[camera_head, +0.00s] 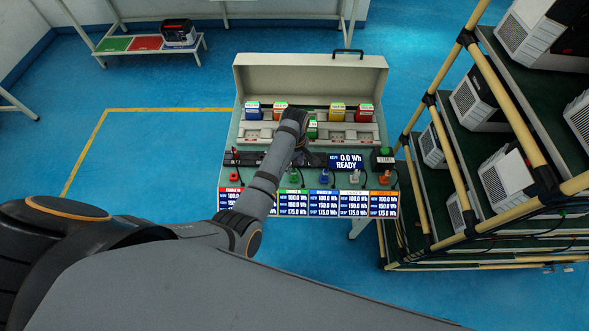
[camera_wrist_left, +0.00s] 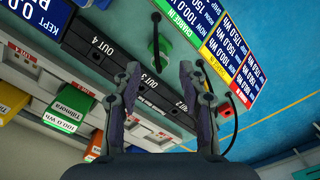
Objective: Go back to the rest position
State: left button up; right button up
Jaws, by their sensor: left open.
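My left gripper (camera_head: 300,138) is over the middle of the test bench, its fingers mostly hidden by the wrist in the head view. In the left wrist view the left gripper (camera_wrist_left: 160,78) has its two fingers apart with nothing held between them. A green plug with a cable (camera_wrist_left: 160,48) stands on the bench beyond the fingertips. A green module (camera_wrist_left: 72,108) is left of the fingers; part of it also shows beside the wrist in the head view (camera_head: 312,130). My right gripper is not in view.
The bench carries blue (camera_head: 253,111), orange (camera_head: 280,111), yellow (camera_head: 337,112) and red (camera_head: 364,113) modules before a raised lid (camera_head: 310,80). A display (camera_head: 346,161) reads READY. A rack (camera_head: 520,130) with several units stands close at right.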

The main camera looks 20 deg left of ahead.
pick_arm(q)
jog(key=shift+r, duration=0.3)
